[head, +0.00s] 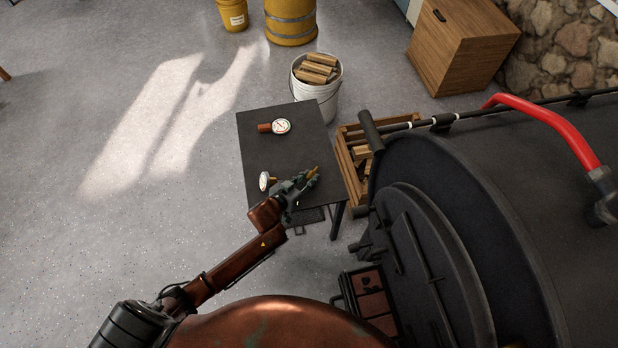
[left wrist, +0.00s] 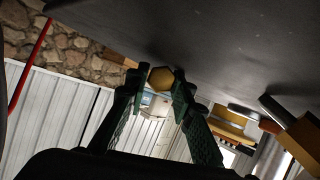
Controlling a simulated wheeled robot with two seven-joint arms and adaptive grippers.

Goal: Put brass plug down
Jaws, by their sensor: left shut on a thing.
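The brass plug (head: 313,172) shows as a small golden piece at the tip of my left gripper (head: 307,179), over the right part of the dark table (head: 262,155). In the left wrist view the plug's hexagonal end (left wrist: 161,78) sits between the two green fingers, which are shut on it. The plug is close to the table surface (left wrist: 220,45); I cannot tell whether it touches. My right gripper is not in view.
A white-faced gauge (head: 264,181) lies just left of my gripper. Another gauge (head: 281,126) with a brown stem lies farther back. A bucket of wood (head: 322,94), a wooden crate (head: 349,160) and the black barrel stove (head: 440,180) stand nearby. The table's middle is clear.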

